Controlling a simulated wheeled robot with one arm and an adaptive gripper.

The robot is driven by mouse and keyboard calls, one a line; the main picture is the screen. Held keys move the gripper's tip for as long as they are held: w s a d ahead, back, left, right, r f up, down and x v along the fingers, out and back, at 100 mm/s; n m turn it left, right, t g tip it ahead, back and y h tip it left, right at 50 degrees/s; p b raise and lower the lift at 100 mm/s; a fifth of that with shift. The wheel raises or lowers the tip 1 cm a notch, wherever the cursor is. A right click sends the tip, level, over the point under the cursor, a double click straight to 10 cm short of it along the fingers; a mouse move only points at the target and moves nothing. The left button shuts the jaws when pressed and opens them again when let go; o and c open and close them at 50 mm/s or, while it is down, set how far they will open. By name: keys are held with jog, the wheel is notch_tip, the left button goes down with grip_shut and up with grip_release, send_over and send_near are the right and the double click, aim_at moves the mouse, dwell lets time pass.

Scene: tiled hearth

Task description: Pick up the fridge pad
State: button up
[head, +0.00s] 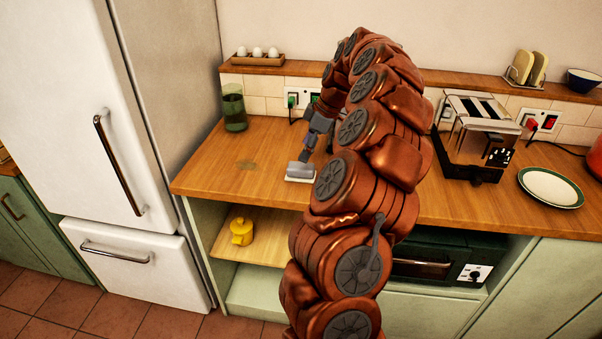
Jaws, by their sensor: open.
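A small grey and white block (300,172), which looks like the fridge pad, lies on the wooden counter (215,175) near its front edge. My gripper (306,156) is open and reaches down just above and behind the block. I cannot tell whether its fingertips touch the block. My arm hides part of the gripper and the counter to the right of it.
A white fridge (65,100) stands at the left. A green glass jar (234,108), an egg holder (258,60), a toaster (475,135) and a plate (550,187) are around the counter. A yellow pot (241,231) sits on the shelf below. The counter's left front is clear.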

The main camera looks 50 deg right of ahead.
aim_at(301, 165)
jog(key=shift+s+d+f, duration=0.15)
jog(key=shift+d+f, duration=0.05)
jog(key=shift+d, duration=0.25)
jog(key=shift+s+d+f, duration=0.1)
jog(key=shift+d+f, duration=0.1)
jog(key=shift+d, duration=0.2)
jog(key=shift+w+p+x, duration=0.1)
jog(key=shift+p+x, duration=0.6)
jog(key=shift+x, duration=1.2)
jog(key=shift+w+p+x, duration=0.15)
jog(key=shift+p+x, duration=0.5)
jog(key=shift+x, duration=1.25)
jog(key=shift+r, duration=0.1)
jog(key=shift+c, duration=0.3)
jog(key=c, duration=1.2)
